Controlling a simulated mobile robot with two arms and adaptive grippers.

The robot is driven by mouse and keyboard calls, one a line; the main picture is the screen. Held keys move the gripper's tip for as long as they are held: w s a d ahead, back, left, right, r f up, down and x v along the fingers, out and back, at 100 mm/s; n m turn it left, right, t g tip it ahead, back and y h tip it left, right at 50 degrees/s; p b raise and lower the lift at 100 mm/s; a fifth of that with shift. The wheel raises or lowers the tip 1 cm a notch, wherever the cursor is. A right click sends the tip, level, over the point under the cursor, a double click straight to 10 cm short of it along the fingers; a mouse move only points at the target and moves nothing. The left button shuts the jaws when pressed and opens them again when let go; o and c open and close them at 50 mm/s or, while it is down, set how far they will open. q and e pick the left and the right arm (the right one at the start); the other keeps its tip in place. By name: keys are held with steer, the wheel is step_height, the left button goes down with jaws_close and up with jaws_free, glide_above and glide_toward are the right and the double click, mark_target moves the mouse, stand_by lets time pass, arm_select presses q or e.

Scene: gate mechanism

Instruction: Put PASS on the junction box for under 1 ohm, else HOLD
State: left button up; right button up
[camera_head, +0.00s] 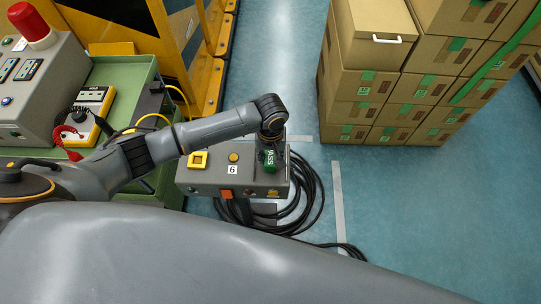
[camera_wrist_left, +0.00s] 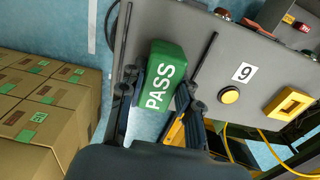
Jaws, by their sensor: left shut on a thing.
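The green PASS block (camera_head: 270,160) is at the right end of the grey junction box (camera_head: 210,177), which carries a "6" label. My left gripper (camera_head: 270,146) points down there, shut on the block. In the left wrist view my gripper's fingers (camera_wrist_left: 160,98) hold the PASS block (camera_wrist_left: 165,65) from both sides, beside the face of the junction box (camera_wrist_left: 215,75). I cannot tell whether the block touches the box. The yellow meter (camera_head: 92,108) lies on the green cart (camera_head: 128,72); its reading is too small to make out. No HOLD block is discernible.
Black cables (camera_head: 310,205) coil on the floor beside the box. Stacked cardboard cartons (camera_head: 375,85) stand at the back right. A grey control panel (camera_head: 45,85) with a red beacon (camera_head: 30,22) is at the left. The blue floor at the right is clear.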

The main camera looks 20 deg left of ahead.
mark_target(271, 157)
arm_select(q)
steer(key=shift+f, duration=0.1)
steer(key=o, duration=1.2)
steer(key=shift+c, duration=0.2)
step_height(271, 157, up, 12)
steer(key=shift+r, duration=0.2)
